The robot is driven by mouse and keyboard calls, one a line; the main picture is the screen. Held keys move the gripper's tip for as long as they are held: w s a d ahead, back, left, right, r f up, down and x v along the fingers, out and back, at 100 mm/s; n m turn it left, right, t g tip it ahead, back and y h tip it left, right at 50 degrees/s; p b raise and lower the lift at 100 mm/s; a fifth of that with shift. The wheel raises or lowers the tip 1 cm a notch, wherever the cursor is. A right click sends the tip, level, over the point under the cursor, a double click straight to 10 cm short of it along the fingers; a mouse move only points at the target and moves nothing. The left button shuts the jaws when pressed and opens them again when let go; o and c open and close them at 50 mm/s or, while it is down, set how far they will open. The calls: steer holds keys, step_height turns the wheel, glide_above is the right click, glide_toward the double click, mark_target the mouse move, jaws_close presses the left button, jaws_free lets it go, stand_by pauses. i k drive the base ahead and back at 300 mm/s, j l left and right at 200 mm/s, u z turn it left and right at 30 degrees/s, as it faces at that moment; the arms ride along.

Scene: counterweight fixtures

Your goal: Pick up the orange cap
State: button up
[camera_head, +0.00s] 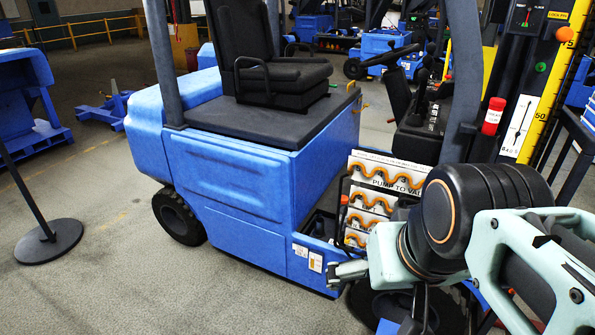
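A small orange cap-like piece (344,200) shows at the left edge of the white panel on the forklift's side, above the low blue step. It is small, and I cannot make out its shape well. My gripper (338,272) is at the lower middle, below this orange piece and apart from it in the picture. Only its grey finger end shows, pointing left beside the blue body. Whether the fingers are apart or closed is too small to tell. My arm hides part of the panel and what lies behind it.
The blue forklift (235,165) fills the middle, with a black seat (270,75). The white panel carries several orange curved hoses (372,201). A red cylinder (492,116) and an orange knob (564,34) are at right. A black post base (50,240) stands left. Floor at lower left is clear.

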mark_target(345, 199)
steer(key=k+j+z, duration=0.15)
steer(key=j, duration=0.75)
steer(key=j+z, duration=0.3)
steer(key=j, duration=0.5)
steer(key=i+j+z, duration=0.2)
steer(key=j, duration=0.15)
steer(key=j+z, duration=0.2)
steer(key=j, duration=0.2)
steer(key=i+j+z, duration=0.45)
steer(key=j, duration=0.2)
steer(key=i+j+z, duration=0.2)
steer(key=i, duration=0.25)
steer(key=i+j+z, duration=0.15)
steer(key=i, duration=0.3)
steer(key=i+j+z, duration=0.2)
steer(key=i+j, duration=0.2)
